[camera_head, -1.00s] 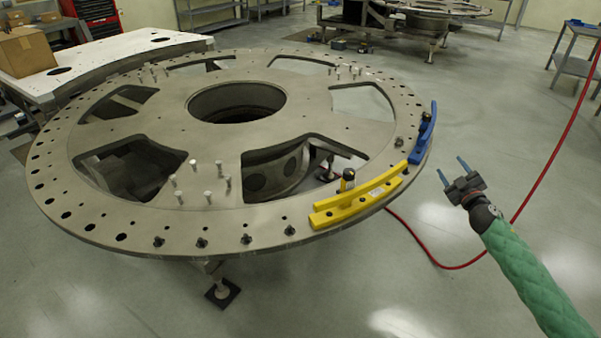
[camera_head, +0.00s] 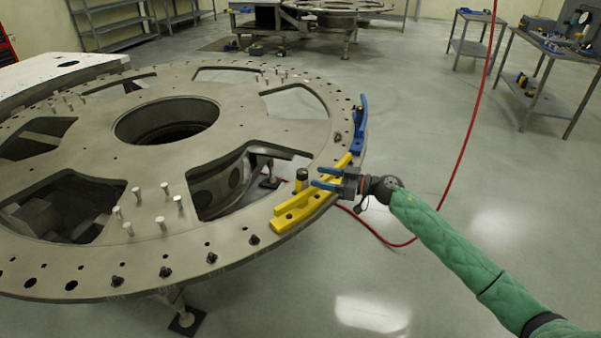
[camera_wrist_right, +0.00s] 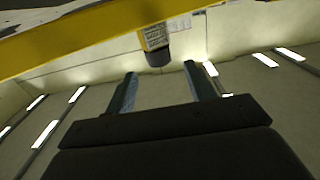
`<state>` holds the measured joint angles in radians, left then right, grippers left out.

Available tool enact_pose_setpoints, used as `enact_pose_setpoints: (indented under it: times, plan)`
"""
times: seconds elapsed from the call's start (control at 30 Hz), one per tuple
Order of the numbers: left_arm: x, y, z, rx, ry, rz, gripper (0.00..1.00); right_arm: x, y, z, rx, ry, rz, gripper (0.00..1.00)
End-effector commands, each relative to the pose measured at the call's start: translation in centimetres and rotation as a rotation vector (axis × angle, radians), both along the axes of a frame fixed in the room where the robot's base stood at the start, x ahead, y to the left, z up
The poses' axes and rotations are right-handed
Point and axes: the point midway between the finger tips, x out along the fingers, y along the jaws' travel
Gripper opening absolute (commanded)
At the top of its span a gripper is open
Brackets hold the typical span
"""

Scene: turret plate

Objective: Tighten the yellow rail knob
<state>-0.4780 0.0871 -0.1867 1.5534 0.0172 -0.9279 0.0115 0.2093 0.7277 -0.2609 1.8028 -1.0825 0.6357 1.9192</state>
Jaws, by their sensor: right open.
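The yellow rail (camera_head: 292,216) lies along the near right rim of the turret plate (camera_head: 205,255). Its yellow knob with a black top (camera_head: 301,179) stands upright beside the rail on the plate side. My right gripper (camera_head: 317,177) is open at the rail, its blue fingers pointing left toward the knob. In the right wrist view, the knob (camera_wrist_right: 154,40) shows ahead of and between the open fingers (camera_wrist_right: 162,82), apart from them. The yellow rail (camera_wrist_right: 75,32) crosses the top of that view. My left gripper is not in view.
A blue rail (camera_head: 360,125) sits farther along the plate's right rim. Upright pins (camera_head: 160,222) and black knobs (camera_head: 165,271) stand on the plate. A red hose (camera_head: 468,140) hangs down and runs along the floor at right. Floor to the right is clear up to the workbenches (camera_head: 545,100).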

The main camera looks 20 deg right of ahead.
Motion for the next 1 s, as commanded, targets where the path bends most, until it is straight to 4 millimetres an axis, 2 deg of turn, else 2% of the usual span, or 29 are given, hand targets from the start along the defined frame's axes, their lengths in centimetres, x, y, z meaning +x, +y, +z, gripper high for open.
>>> enact_pose_setpoints:
  times: [0.33,0.5,0.93,0.97,1.0]
  plan:
    - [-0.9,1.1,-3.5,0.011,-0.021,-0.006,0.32,2.7,3.8,0.4,0.001,-0.004,0.0,0.54]
    - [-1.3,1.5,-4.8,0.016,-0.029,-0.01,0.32,3.6,5.1,0.2,0.0,-0.003,-0.001,0.54]
    - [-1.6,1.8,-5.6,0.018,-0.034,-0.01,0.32,4.0,5.7,0.1,-0.001,-0.004,-0.001,0.54]
    - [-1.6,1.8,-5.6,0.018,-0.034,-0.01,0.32,4.0,5.7,0.1,-0.001,-0.004,-0.001,0.53]
    - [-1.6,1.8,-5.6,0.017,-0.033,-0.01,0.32,4.0,5.7,0.1,-0.001,-0.004,-0.001,0.45]
